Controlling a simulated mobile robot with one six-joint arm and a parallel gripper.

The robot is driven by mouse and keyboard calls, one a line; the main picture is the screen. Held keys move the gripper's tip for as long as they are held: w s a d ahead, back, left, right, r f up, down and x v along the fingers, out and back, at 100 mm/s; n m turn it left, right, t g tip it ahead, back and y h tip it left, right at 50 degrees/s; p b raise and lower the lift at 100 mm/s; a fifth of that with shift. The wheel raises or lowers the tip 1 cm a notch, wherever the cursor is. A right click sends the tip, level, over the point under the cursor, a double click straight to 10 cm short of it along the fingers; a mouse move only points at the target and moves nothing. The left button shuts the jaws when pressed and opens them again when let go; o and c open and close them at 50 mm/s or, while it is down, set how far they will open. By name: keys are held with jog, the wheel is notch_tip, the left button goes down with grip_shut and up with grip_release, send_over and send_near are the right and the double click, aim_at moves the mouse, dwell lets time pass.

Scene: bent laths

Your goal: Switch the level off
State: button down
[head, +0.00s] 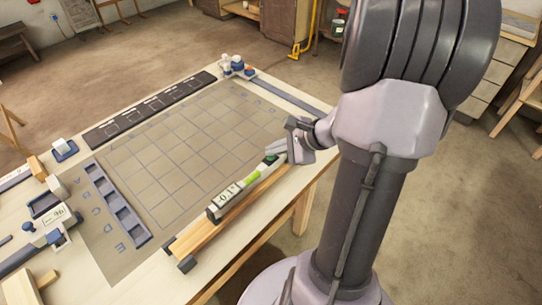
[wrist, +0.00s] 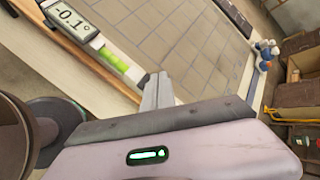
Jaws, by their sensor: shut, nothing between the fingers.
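The level (head: 240,187) is a digital one, lying along a wooden lath (head: 204,236) at the table's front edge. Its display reads -0.1° and is lit. A bright green vial sits right of the display; both also show on the level in the wrist view (wrist: 92,42). My gripper (head: 272,151) is shut and empty at the level's right end, its fingers close above it. I cannot tell whether they touch it. In the wrist view the fingers (wrist: 158,88) cover part of that end. A small dark patch with some green shows beside the fingertips in the head view; no switch is clearly visible.
A gridded mat (head: 190,150) fills the table's middle. A grey slotted tray (head: 117,205) and a blue-grey device (head: 47,226) stand left. A dark strip (head: 150,108) lies along the back, with small blue-and-white items (head: 236,66) at the far corner.

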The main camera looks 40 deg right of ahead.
aim_at(274, 159)
jog(key=shift+f+b, duration=0.3)
jog(key=shift+f, duration=0.1)
jog(key=shift+r, duration=0.1)
jog(key=shift+r+p, duration=0.3)
jog(key=shift+r, duration=0.15)
notch_tip(274, 159, up, 6)
jog(key=p, duration=0.4)
jog(key=shift+p, duration=0.35)
